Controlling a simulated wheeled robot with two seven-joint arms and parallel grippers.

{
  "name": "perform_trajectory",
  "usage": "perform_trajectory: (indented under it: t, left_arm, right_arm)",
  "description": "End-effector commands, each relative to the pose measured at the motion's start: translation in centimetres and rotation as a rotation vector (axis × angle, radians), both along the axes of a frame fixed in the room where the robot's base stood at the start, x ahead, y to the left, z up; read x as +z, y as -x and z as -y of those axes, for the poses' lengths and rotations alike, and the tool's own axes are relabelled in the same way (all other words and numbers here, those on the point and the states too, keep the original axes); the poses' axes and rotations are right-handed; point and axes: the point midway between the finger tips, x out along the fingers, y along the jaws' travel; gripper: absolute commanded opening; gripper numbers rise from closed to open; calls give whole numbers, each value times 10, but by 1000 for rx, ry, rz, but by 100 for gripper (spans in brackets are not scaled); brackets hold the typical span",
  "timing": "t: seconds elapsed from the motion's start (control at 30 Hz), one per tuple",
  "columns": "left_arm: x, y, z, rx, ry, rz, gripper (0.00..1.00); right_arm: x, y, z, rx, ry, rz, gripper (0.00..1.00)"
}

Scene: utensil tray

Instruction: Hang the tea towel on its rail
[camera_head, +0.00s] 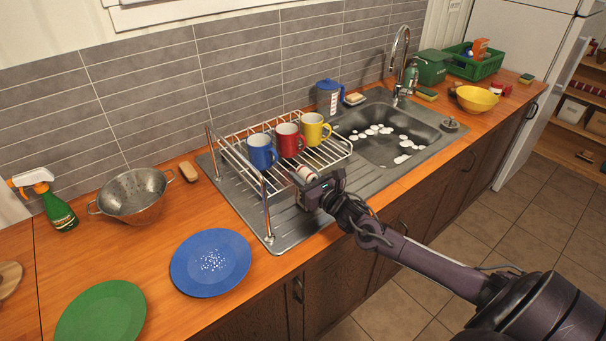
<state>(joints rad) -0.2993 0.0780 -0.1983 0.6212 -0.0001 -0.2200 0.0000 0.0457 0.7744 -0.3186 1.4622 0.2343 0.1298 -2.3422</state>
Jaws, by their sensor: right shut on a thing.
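A small pale cloth bundle with a reddish stripe, apparently the tea towel (306,173), is at the tip of my right gripper (317,187). The gripper is shut on it above the front of the draining board; its jaws hide part of the cloth. A metal rail (236,156) runs between two upright posts at the left end of the draining board. The rail is bare. The towel is to the right of the rail's near post (267,212), apart from it. My left gripper is out of view.
A wire dish rack (335,156) with blue, red and yellow mugs (313,129) stands just behind the gripper. The sink (385,140) is to the right. A colander (135,194), blue plate (210,262) and green plate (102,315) are on the left counter.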

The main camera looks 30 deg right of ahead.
Motion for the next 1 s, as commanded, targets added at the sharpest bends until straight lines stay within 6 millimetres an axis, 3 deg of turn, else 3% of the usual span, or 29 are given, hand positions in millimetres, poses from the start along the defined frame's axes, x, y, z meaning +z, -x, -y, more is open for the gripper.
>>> perform_trajectory:
  t: [0.17, 0.2, 0.37, 0.73, 1.0]
  left_arm:
    - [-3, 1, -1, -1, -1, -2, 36]
    - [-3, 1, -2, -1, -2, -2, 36]
    - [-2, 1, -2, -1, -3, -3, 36]
    - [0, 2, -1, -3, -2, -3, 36]
    - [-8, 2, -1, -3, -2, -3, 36]
  right_arm:
    - [-2, 0, 0, 0, 0, 0, 11]
    - [-3, 0, 0, 0, 1, -1, 35]
    - [-2, 0, 0, 0, 0, -1, 56]
    - [0, 2, 0, 0, 0, -2, 56]
    - [-3, 40, 3, 2, 3, -6, 56]
